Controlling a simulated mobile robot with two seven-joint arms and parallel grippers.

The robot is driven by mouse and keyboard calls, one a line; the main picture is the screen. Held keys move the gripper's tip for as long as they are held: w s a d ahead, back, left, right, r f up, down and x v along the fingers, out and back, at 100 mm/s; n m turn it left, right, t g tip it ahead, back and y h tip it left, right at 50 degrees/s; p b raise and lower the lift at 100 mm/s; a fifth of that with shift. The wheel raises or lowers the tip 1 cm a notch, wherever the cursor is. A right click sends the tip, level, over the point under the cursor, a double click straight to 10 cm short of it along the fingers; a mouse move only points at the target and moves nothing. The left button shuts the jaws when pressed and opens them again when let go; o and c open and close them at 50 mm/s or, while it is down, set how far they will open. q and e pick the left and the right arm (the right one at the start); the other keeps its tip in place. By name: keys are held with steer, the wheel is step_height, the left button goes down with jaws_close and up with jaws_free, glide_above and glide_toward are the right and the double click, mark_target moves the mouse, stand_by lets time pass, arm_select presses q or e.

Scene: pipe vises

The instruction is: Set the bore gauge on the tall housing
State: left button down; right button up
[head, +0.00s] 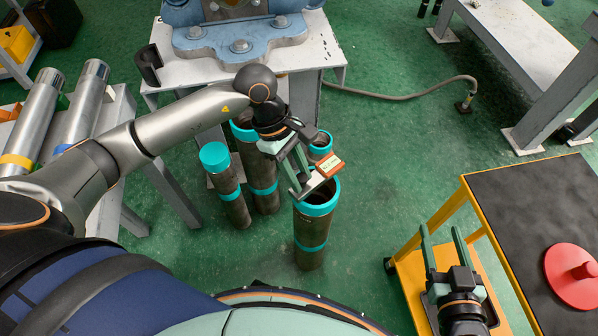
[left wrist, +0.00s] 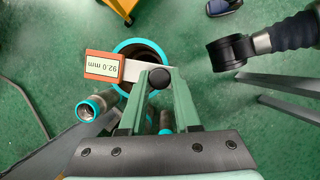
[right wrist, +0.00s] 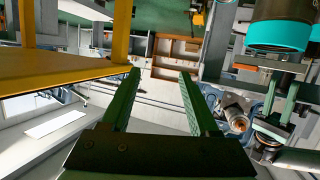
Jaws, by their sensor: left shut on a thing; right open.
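The bore gauge (head: 331,165), an orange block with a pale label, is held by my left gripper (head: 304,186). In the left wrist view the gauge (left wrist: 102,66) reads 92.0 mm, and its pale bar sits between the fingertips. Several dark pipe housings with teal bands stand upright on the floor. The gauge is over or beside the rim of the front, open-topped housing (head: 311,228); contact cannot be told. Behind are a wide housing (head: 262,176), a narrow one with a teal top (head: 229,190) and a smaller one (head: 320,146). Which is the tall housing is unclear. My right gripper (head: 441,240) is open and empty.
A yellow-framed cart (head: 467,196) with a dark top carries a red round object (head: 572,278) at right. A grey vise stand (head: 312,58) is behind the housings. Metal cylinders (head: 78,112) lie on a bench at left. The green floor right of the housings is clear.

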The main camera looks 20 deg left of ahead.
arm_select(q)
steer(key=shift+f+b, duration=0.65)
steer(key=shift+f, duration=0.1)
arm_select(e)
step_height(320, 180, up, 10)
steer(key=w+n+t+y, duration=0.1)
steer(key=t, duration=0.3)
steer(key=shift+w+a+f+n+y, duration=0.15)
steer(key=shift+w+f+n+y, duration=0.1)
steer(key=shift+n+y, duration=0.05)
arm_select(q)
steer(key=shift+b, duration=0.5)
arm_select(e)
steer(key=shift+f, duration=0.5)
arm_select(q)
steer(key=shift+f+b, duration=0.4)
arm_select(e)
steer(key=shift+f, duration=0.45)
arm_select(q)
steer(key=c, duration=0.5)
jaws_free()
steer(key=shift+c, duration=0.2)
steer(key=shift+f, duration=0.1)
steer(key=shift+r, duration=0.2)
arm_select(e)
steer(key=shift+r, duration=0.15)
